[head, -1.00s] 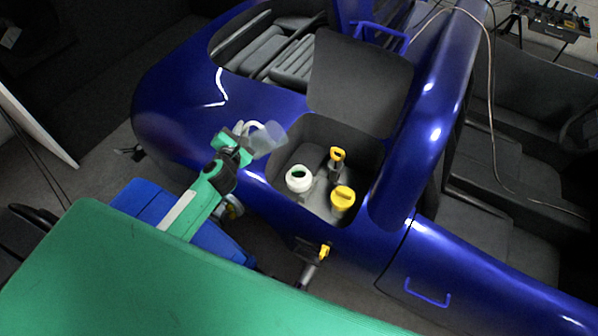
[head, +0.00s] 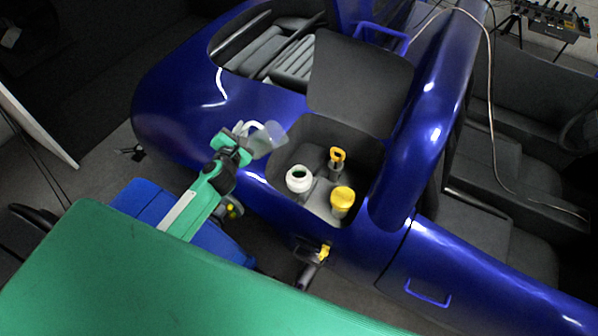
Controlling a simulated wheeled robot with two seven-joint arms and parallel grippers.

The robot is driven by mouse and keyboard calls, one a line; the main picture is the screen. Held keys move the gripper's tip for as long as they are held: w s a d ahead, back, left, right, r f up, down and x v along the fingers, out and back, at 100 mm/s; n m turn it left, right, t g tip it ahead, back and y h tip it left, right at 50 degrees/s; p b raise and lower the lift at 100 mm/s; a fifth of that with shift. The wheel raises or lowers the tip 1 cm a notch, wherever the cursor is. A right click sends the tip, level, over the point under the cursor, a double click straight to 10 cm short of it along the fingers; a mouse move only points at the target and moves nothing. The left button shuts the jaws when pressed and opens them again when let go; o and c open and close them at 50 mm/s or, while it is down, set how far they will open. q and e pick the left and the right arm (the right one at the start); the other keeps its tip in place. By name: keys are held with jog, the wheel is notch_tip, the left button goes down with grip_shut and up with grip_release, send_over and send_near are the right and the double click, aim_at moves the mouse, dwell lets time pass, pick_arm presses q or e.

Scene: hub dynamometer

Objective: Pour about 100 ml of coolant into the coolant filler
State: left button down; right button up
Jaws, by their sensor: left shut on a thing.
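My left gripper (head: 243,141) is shut on the handle of a clear jug (head: 266,138) with a white handle. It holds the jug in the air at the left edge of the open bay in the blue car. The jug looks tilted to the right; how much liquid is in it I cannot tell. The coolant filler, a white round neck with an open dark mouth (head: 298,178), stands in the bay below and right of the jug, apart from it. No stream of liquid shows. My right gripper is not clearly in view.
The bay also holds a yellow round cap (head: 342,199) and a yellow-handled dipstick (head: 337,157). A dark raised lid (head: 361,82) stands behind the bay. The blue body (head: 172,108) surrounds it. A blue bench or box (head: 205,235) is below my left arm.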

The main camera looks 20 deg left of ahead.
dwell(0.8)
pick_arm(q)
jog(key=shift+s+a+f+n, duration=0.15)
jog(key=shift+a+n, duration=0.3)
jog(key=shift+n, duration=0.35)
jog(key=s+a+f+n+t+b, duration=0.1)
jog(key=a+f+n+b, duration=0.2)
jog(key=f+n+b, duration=0.3)
jog(key=shift+a+n+t+h+b, duration=0.35)
jog(key=shift+a+n+t+h, duration=0.05)
jog(key=shift+s, duration=0.1)
